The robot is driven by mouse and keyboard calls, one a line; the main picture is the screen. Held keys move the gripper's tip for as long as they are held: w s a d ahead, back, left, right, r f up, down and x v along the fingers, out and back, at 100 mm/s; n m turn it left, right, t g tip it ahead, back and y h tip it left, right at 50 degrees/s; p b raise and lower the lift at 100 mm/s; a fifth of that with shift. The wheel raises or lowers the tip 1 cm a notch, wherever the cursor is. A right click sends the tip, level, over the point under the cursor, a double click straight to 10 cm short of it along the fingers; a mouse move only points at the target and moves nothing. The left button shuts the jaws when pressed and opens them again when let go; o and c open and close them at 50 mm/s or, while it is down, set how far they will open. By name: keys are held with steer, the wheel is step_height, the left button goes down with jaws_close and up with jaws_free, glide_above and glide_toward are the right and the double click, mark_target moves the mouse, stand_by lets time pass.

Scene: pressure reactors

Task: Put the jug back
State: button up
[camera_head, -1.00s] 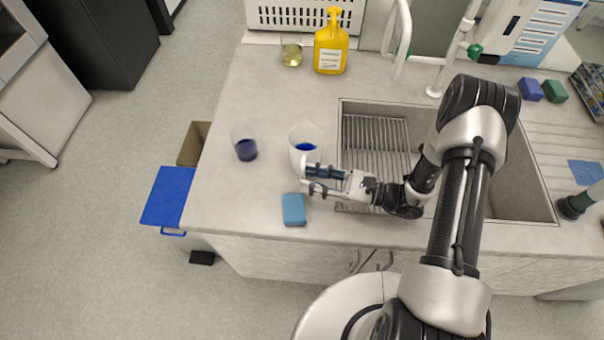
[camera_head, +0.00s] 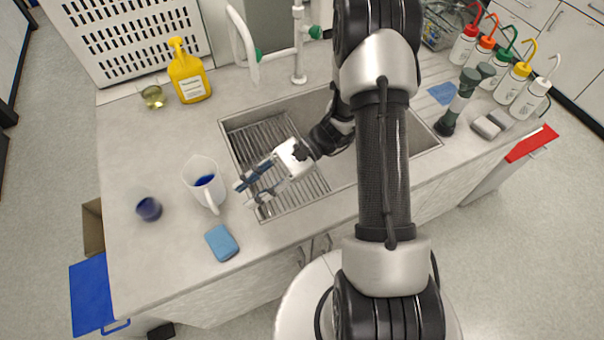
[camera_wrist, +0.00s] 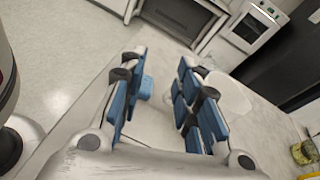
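A translucent white jug (camera_head: 203,190) with blue liquid inside stands upright on the worktop left of the sink. Its handle faces the front, toward my gripper's side. My gripper (camera_head: 246,193) is open and empty. It is just right of the jug, over the sink's left edge, and apart from the handle. In the wrist view my gripper (camera_wrist: 163,98) shows its blue finger pads spread with a clear gap between. The jug (camera_wrist: 232,92) shows there as a pale shape behind the right finger, which partly hides it.
A beaker of dark blue liquid (camera_head: 148,208) stands left of the jug. A blue sponge (camera_head: 221,243) lies in front. A yellow bottle (camera_head: 188,77) and a beaker of yellowish liquid (camera_head: 153,96) stand behind. The sink (camera_head: 275,150) with its rack is to the right.

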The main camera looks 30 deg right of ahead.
steer(key=s+d+r+n+t+h, duration=0.3)
steer(key=s+r+n+h, duration=0.3)
steer(key=r, duration=0.4)
steer(key=s+d+r+n+t+h, duration=0.3)
steer(key=s+r+n+h, duration=0.4)
steer(key=r+n+h, duration=0.1)
step_height(320, 180, up, 2)
steer(key=shift+s+d+r+h, duration=0.15)
steer(key=shift+s+d+h, duration=0.15)
steer(key=shift+h, duration=0.2)
stand_by(0.3)
